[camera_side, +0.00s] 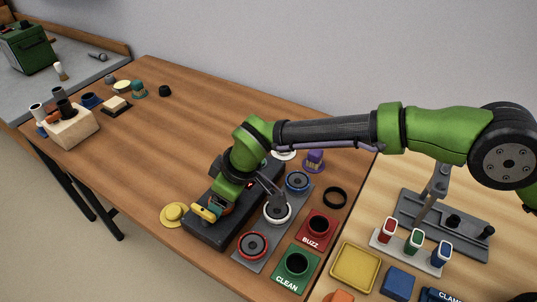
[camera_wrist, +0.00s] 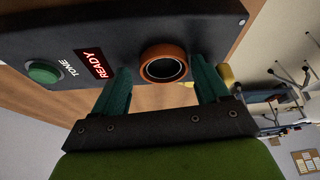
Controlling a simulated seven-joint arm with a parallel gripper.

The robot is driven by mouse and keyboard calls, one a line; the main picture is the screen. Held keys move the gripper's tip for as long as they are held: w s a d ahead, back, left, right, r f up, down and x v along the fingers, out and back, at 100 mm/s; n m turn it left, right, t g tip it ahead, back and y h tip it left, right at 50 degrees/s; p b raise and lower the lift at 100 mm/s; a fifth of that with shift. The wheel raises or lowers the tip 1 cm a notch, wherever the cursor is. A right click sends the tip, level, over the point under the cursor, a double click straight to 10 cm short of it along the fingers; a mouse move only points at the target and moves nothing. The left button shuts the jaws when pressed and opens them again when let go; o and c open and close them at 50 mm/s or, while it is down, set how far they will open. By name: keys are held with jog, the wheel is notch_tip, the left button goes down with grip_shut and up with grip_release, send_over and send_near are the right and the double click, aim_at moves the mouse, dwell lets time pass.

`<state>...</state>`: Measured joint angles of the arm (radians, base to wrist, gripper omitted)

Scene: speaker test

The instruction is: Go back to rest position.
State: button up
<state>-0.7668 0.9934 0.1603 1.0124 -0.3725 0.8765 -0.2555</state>
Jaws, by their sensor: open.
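My gripper (camera_side: 217,208) is low over the near end of a black test box (camera_side: 200,232) in the side view. In the wrist view its two teal fingers (camera_wrist: 162,82) are spread apart, with nothing held between them. An orange ring-shaped part (camera_wrist: 164,65) with a dark centre is on the box face, just beyond the fingertips and between them in the picture. I cannot tell whether a finger touches it. The box (camera_wrist: 120,22) also shows a red READY display (camera_wrist: 94,64) and a green TONE button (camera_wrist: 43,72). The gripper and wrist hide part of the box in the side view.
A grey strip holds blue (camera_side: 297,181), white (camera_side: 277,211) and red (camera_side: 252,245) ringed speakers. A red BUZZ bin (camera_side: 317,230) and green CLEAN bin (camera_side: 296,264) stand right of it. A yellow disc-shaped part (camera_side: 174,214) lies left of the box. The table's back left has free room.

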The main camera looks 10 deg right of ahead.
jog(key=shift+s+a+r, duration=0.1)
jog(key=shift+s+a, duration=0.25)
jog(key=shift+s, duration=0.1)
jog(key=shift+w+r, duration=0.1)
jog(key=shift+r, duration=2.5)
jog(key=shift+w+d+r, duration=0.15)
jog(key=shift+d+r, duration=0.05)
jog(key=shift+r, duration=0.9)
